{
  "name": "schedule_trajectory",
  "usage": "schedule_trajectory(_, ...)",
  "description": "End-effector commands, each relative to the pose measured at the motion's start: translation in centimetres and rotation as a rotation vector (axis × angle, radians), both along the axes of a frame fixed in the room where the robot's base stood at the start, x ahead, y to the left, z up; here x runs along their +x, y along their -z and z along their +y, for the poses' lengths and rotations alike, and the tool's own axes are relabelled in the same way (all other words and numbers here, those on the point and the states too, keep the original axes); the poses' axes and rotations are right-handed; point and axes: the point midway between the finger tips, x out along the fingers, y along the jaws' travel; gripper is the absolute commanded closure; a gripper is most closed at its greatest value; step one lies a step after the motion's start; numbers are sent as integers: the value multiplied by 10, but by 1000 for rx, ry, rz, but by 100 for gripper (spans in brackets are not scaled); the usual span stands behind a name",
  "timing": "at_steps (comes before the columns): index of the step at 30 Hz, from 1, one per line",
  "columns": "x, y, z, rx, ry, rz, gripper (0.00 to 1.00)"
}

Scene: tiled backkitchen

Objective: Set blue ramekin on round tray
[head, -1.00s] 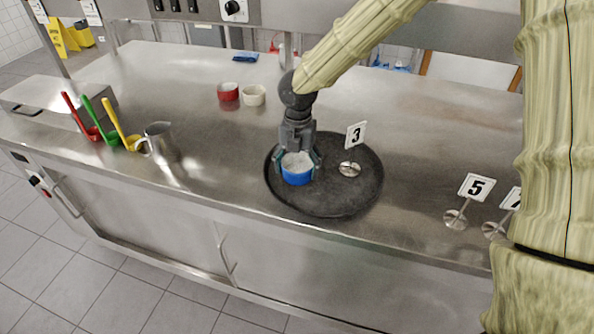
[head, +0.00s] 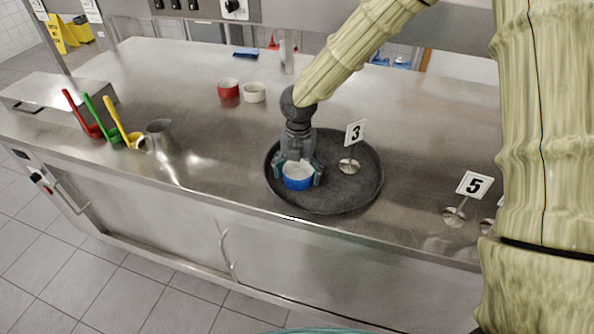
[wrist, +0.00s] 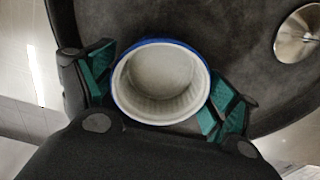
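The blue ramekin (head: 297,183), with a white inside, stands upright on the left part of the dark round tray (head: 345,203). In the wrist view the ramekin (wrist: 117,92) looks empty and sits between the green finger pads. My gripper (head: 298,174) reaches down over it from behind, one finger at each side. The fingers look spread, with a narrow gap at the right side. In the wrist view my gripper (wrist: 160,95) has its pads angled beside the rim. The ramekin's underside is hidden.
A number 3 stand (head: 349,166) is on the tray, right of the ramekin; a number 5 stand (head: 454,216) is on the counter farther right. A red ramekin (head: 228,88) and a cream ramekin (head: 254,92) are behind. A metal jug (head: 161,138) and coloured ladles (head: 108,122) stand left.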

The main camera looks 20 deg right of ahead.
Motion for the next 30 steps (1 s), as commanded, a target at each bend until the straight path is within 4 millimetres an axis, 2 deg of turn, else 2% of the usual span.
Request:
schedule_trajectory(11, 0, -1, 0, 1, 0, -1, 2)
schedule_trajectory(16, 1, -9, 0, 2, 1, -3, 2)
schedule_trajectory(20, 1, -24, 0, 2, 2, -3, 2)
schedule_trajectory(30, 1, -80, 0, 2, 2, -3, 2)
